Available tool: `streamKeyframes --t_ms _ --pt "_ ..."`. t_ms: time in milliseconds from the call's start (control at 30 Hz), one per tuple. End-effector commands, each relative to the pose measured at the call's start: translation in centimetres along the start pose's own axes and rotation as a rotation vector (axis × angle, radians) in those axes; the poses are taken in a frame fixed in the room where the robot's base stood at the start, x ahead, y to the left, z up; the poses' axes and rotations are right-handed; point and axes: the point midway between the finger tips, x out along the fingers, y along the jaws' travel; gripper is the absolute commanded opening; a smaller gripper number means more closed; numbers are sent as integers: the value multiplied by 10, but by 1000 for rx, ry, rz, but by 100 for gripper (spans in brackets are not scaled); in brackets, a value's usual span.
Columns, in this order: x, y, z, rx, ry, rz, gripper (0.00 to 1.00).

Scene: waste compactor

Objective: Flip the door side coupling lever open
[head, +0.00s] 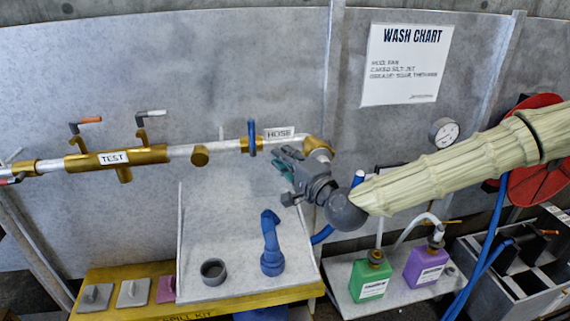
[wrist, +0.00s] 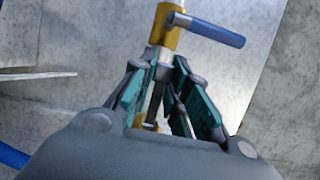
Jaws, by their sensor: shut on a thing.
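A pipe runs along the wall, with a blue-handled valve (head: 252,136) by the HOSE label and a brass elbow (head: 319,146) at its right end. My gripper (head: 284,163) is just below the pipe near this end, its fingers pointing up and left. In the wrist view, my gripper (wrist: 167,68) has its teal-padded fingers closed around a thin grey metal piece (wrist: 156,92). I cannot tell for sure whether this is the door side coupling lever. The brass valve body (wrist: 165,25) and blue handle (wrist: 212,30) lie beyond the fingertips. In the head view the gripped piece is hidden by my gripper.
A brass section labelled TEST (head: 112,158) with two small levers is at the left. Below are a metal basin (head: 215,288) with a blue fitting (head: 271,250) and grey ring (head: 213,271). Green (head: 371,280) and purple (head: 426,266) bottles stand below my arm.

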Motion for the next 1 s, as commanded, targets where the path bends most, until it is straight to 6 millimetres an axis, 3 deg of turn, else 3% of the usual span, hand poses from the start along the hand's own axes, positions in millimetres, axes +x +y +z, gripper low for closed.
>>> streamKeyframes --t_ms 500,533,633,1000 --pt "-3 0 1 -3 -47 2 0" --pt "-3 0 1 -3 -47 2 22" --pt "-3 0 1 -3 -46 2 39" --pt "-5 0 0 -3 -46 2 39"
